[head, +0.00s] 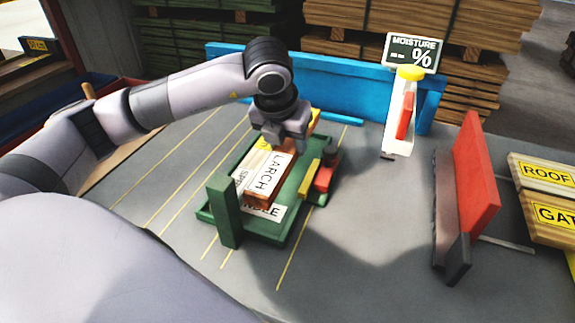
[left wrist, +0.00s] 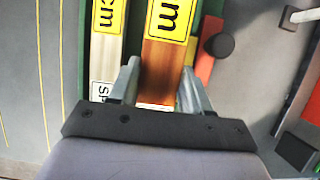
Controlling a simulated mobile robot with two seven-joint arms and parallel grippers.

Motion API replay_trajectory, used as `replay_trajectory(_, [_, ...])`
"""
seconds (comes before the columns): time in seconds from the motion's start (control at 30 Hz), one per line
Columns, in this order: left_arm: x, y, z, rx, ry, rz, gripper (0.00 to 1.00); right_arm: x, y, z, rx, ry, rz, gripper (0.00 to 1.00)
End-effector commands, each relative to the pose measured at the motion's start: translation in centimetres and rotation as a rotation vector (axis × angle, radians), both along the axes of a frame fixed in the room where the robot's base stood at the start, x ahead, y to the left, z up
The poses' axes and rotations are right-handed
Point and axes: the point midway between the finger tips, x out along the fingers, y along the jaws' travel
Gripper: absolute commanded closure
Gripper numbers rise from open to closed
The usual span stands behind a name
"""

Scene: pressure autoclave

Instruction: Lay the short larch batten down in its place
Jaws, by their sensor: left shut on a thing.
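The larch batten (head: 259,201) is reddish brown with a white LARCH label. It lies lengthwise over the green tray (head: 275,237); I cannot tell whether it touches the tray floor. My left gripper (head: 284,141) is shut on its far part from above. In the left wrist view the larch batten (left wrist: 160,55) runs between the fingers (left wrist: 160,78) and carries a yellow cm label. A pale batten (left wrist: 107,55) lies parallel on its left, partly hidden in the head view. A white printed label on the tray floor is partly covered. My right gripper is not in view.
A green post (head: 223,212) stands at the tray's front left. Red and yellow blocks (head: 323,177) sit on its right. A moisture meter (head: 401,115) and a red upright panel (head: 475,175) stand further right. A blue rail (head: 340,85) runs behind. The left tabletop is clear.

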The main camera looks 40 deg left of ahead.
Motion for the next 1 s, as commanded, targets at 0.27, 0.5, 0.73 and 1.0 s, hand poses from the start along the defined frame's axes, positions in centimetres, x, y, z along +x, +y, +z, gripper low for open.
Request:
replay_trajectory(0.27, [0.0, 0.0, -2.9, -0.001, 0.001, 0.001, 0.91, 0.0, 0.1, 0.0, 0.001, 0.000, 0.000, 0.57])
replay_trajectory(0.5, [0.0, 0.0, -6.0, -0.001, -0.001, 0.001, 0.91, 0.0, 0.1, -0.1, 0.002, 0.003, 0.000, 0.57])
replay_trajectory(0.73, [0.0, 0.0, -6.0, -0.001, -0.002, 0.001, 0.91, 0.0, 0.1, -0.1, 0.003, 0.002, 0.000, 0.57])
replay_trajectory(1.0, [0.0, 0.0, -6.4, -0.001, -0.001, 0.000, 0.42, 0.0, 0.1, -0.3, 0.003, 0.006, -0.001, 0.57])
